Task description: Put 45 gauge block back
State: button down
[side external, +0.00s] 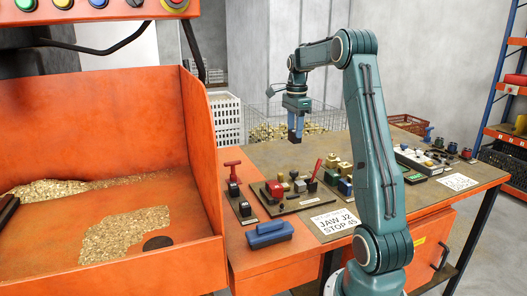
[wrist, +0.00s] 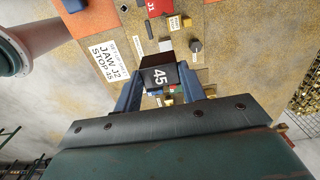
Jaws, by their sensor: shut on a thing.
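The 45 gauge block (wrist: 160,78) is a dark block with a white "45" on its face. In the wrist view it sits between the two blue fingers of my gripper (wrist: 161,92), which is shut on it. In the side view my gripper (side external: 295,127) points down and is raised above the back of the workbench (side external: 265,155). Below and in front of the gripper, a dark fixture plate (side external: 310,202) carries small red, black and grey parts. I cannot tell which spot belongs to the block.
A red-handled part (side external: 233,175) stands left. The orange machine enclosure (side external: 205,150) borders the left.

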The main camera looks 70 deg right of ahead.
jog(key=shift+w, duration=0.1)
jog(key=w+a, duration=1.2)
jog(key=w, duration=0.3)
jog(key=shift+f, duration=10.25)
jog(key=shift+f, duration=0.15)
jog(key=c, duration=1.2)
grip_release()
jog(key=shift+o, duration=0.5)
notch_tip(320, 180, up, 12)
